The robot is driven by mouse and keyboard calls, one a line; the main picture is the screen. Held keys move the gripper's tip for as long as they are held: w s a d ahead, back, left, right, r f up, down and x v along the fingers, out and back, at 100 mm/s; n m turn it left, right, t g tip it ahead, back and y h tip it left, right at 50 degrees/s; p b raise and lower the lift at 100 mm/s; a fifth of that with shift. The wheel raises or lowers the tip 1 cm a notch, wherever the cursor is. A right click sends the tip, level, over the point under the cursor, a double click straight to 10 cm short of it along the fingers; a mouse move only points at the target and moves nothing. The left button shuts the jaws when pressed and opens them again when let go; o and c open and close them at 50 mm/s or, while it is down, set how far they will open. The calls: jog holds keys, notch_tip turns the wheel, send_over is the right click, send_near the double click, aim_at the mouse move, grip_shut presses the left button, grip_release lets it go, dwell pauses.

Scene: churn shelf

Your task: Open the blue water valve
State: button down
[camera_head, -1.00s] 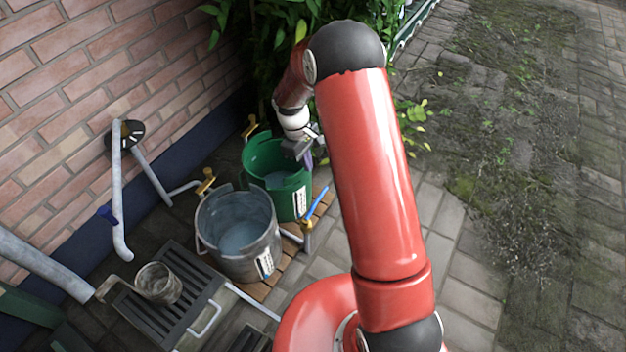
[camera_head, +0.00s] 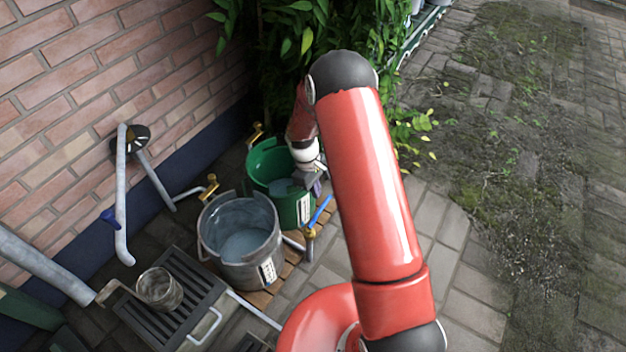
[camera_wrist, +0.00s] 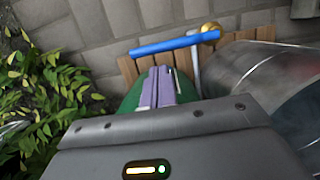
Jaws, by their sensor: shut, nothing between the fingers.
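The blue water valve has a long straight blue lever (camera_head: 320,211) on a brass body (camera_head: 309,236), beside the buckets in the head view. In the wrist view its blue lever (camera_wrist: 170,45) lies nearly level across the picture, with the brass part (camera_wrist: 210,29) at its right end. My gripper (camera_head: 317,188) is just behind the lever's far end, by the green bucket's rim. Its purple fingers (camera_wrist: 158,76) are together and empty in the wrist view, pointing toward the lever. A small gap seems to separate them from it; contact cannot be told for sure.
A green bucket (camera_head: 290,207) and a metal bucket (camera_head: 245,268), both holding water, stand on wooden slats. A second, smaller blue handle (camera_head: 109,217) is on a wall-side pipe. A metal cup (camera_head: 160,291) stands on a drain grate. Open paving lies to the right.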

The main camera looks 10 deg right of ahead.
jog(key=shift+x, duration=1.25)
jog(key=shift+s+d+m, duration=0.15)
jog(key=shift+d+m, duration=0.1)
jog(key=shift+m, duration=0.15)
jog(key=shift+s+d, duration=0.1)
jog(key=shift+d, duration=0.05)
jog(key=s+d+m+y+b, duration=0.2)
jog(key=s+m+y+b, duration=0.1)
jog(key=s+m, duration=0.9)
jog(key=shift+d+m+y, duration=0.35)
jog(key=shift+m+y, duration=0.05)
jog(key=shift+m, duration=2.4)
jog(key=shift+s, duration=0.2)
